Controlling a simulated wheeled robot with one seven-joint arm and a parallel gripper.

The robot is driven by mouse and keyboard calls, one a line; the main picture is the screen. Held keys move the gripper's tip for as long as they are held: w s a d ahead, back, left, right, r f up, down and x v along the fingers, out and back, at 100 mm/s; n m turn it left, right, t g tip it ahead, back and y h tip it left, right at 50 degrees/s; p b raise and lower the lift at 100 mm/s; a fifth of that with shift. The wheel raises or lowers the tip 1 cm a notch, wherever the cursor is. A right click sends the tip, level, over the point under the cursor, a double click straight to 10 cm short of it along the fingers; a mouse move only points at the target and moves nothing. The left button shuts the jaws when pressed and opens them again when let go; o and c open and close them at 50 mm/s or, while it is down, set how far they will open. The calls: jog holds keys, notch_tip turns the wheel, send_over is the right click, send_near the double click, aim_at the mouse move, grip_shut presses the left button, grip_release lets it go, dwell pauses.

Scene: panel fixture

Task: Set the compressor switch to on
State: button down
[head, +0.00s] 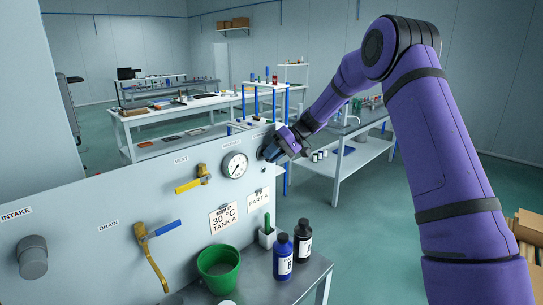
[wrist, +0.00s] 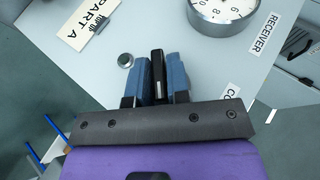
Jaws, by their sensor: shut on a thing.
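The compressor switch appears as a black handle (wrist: 157,68) between the two blue fingers of my gripper (wrist: 161,72) in the wrist view. My gripper is shut on this handle, with a finger along each side. In the head view my gripper (head: 276,151) is at the right end of the grey panel (head: 110,195), just right of the round gauge (head: 235,166). There the fingers and wrist hide the handle. A label starting "CO" (wrist: 231,92) is partly cut off by my gripper in the wrist view. I cannot tell the switch's set position.
A small round metal fitting (wrist: 125,60) is close beside the fingers. The panel also carries a yellow-handled vent valve (head: 190,184) and a blue-handled drain valve (head: 160,231). A green bucket (head: 219,268) and two bottles (head: 283,257) stand on the shelf below.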

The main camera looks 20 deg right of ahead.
jog(key=m+g+y, duration=0.1)
jog(key=y, duration=0.3)
jog(key=shift+d+f, duration=0.1)
jog(key=shift+d, duration=0.05)
jog(key=shift+m+g+y, duration=0.4)
jog(key=shift+m+y, duration=0.2)
jog(key=shift+y, duration=0.9)
jog(key=c, duration=1.2)
grip_release()
jog(key=shift+o, duration=0.2)
jog(key=w+d, duration=0.1)
jog(key=d, duration=0.9)
jog(key=shift+d+f, duration=0.15)
jog(key=shift+d, duration=0.15)
